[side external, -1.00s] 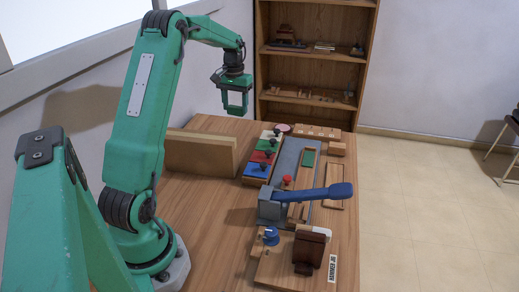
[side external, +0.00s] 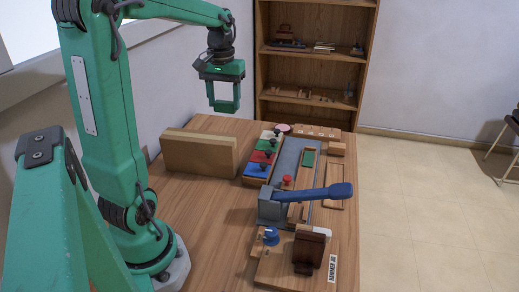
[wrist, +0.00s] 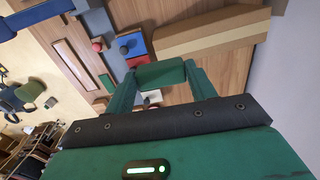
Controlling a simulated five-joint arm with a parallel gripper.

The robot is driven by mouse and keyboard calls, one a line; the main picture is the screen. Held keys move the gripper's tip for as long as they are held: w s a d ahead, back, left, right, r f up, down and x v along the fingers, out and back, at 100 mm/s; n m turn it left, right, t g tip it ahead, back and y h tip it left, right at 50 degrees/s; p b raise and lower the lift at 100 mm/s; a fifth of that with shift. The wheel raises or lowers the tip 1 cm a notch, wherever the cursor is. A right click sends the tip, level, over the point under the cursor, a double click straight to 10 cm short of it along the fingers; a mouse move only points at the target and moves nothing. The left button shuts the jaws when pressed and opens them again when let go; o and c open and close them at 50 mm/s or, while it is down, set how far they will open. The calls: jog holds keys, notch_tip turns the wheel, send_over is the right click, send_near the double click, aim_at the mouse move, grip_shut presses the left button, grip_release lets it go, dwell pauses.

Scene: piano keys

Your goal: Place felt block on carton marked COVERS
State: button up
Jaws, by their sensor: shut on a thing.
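A dark green block (wrist: 160,74), which looks like the felt block, spans my gripper's fingertips (wrist: 161,82) in the wrist view. In the side view my gripper (side external: 225,100) is shut on this block (side external: 226,106) and holds it high above the back of the table. A long tan box with a paler band (side external: 199,154) stands on the table below and left of my gripper. It also shows in the wrist view (wrist: 211,35). It may be the carton, but I cannot see the word COVERS on it.
A row of blue, red and green blocks with black knobs (side external: 261,157) lies right of the tan box. A grey-blue lever (side external: 313,194) rises over the wooden fixtures. A brown clamp-like piece (side external: 309,251) stands at the front.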

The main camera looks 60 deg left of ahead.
jog(key=shift+s+d+r, duration=0.15)
jog(key=shift+s+d, duration=0.4)
jog(key=shift+s+d+r, duration=0.15)
jog(key=shift+s+d, duration=0.4)
send_over(198, 137)
jog(key=f, duration=0.7)
jog(key=shift+a, duration=0.2)
jog(key=shift+f, duration=2)
jog(key=shift+f, duration=0.15)
jog(key=o, duration=1)
jog(key=shift+c, duration=0.2)
